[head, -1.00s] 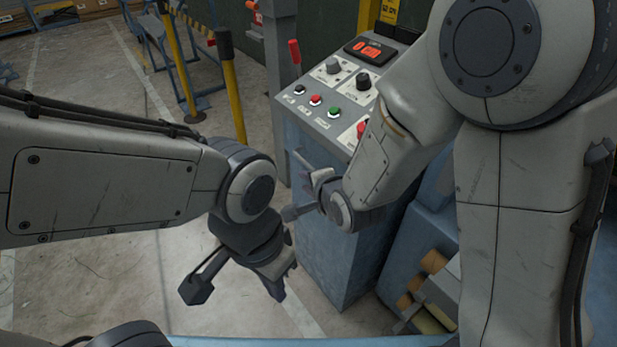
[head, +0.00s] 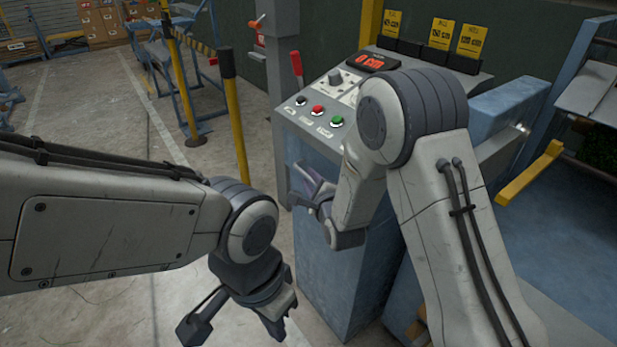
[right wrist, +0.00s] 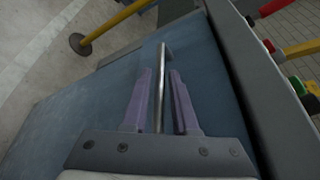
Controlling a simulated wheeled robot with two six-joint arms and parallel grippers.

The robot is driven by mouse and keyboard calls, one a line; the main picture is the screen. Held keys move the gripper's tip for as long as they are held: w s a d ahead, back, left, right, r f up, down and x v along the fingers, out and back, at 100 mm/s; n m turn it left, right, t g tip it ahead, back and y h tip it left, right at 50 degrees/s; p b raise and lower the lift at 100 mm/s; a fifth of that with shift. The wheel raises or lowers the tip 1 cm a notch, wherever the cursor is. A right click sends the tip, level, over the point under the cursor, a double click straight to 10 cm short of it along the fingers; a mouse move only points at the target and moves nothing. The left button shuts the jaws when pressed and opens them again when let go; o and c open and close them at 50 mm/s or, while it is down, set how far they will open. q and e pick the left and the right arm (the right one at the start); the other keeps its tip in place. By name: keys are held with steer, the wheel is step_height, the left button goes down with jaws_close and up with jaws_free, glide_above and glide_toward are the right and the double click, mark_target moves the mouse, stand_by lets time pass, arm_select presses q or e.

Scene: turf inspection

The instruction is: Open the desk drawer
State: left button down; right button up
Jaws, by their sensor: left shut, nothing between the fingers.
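The blue desk-like cabinet (head: 335,275) stands in the middle of the head view under a sloped control panel. In the right wrist view a thin metal bar handle (right wrist: 160,75) stands out from its blue front (right wrist: 215,90). My right gripper (head: 303,182) is at the upper part of the cabinet front. In the right wrist view my right gripper (right wrist: 163,75) is open, one finger on each side of the bar, with gaps showing. In the head view the handle is hidden and no drawer seam is clear. My left gripper (head: 277,325) is shut and empty, low and left of the cabinet.
The panel (head: 325,110) carries buttons, knobs and a red display (head: 373,62). A yellow post (head: 233,120) stands left of the cabinet. A blue machine (head: 480,210) is on the right.

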steer(key=shift+x, duration=0.75)
jaws_close()
stand_by(0.9)
